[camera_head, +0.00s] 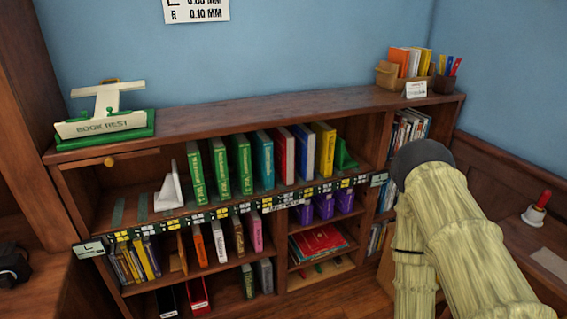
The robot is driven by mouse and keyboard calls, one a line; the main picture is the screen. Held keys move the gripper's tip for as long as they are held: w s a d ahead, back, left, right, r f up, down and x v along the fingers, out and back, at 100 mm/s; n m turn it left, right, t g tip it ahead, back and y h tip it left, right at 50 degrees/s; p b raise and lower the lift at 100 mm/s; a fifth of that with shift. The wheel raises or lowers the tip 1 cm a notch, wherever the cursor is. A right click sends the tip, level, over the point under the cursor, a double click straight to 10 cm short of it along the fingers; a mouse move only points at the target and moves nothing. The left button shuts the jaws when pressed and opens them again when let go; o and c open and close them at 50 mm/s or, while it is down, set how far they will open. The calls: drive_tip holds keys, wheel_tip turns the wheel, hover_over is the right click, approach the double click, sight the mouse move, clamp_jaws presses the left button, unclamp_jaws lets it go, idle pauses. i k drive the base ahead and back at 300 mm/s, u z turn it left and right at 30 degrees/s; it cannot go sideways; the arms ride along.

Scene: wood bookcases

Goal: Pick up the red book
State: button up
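A red book (284,157) stands upright on the upper shelf of the wood bookcase (260,110). A teal book (263,160) is on its left and a blue-and-white book (304,152) on its right. Its spine faces out. My arm, in a pale ribbed cover, fills the lower right of the head view, apart from the red book. My gripper is not in view.
Green books (219,170) stand farther left, and a yellow book (325,150) and a green bookend (345,156) to the right. A white bookend (169,187) stands at left. Other red items (318,242) lie flat on a lower shelf. A book rest (106,122) sits on top.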

sight(284, 141)
drive_tip(key=z, duration=0.3)
drive_tip(key=i, duration=1.15)
drive_tip(key=z, duration=0.05)
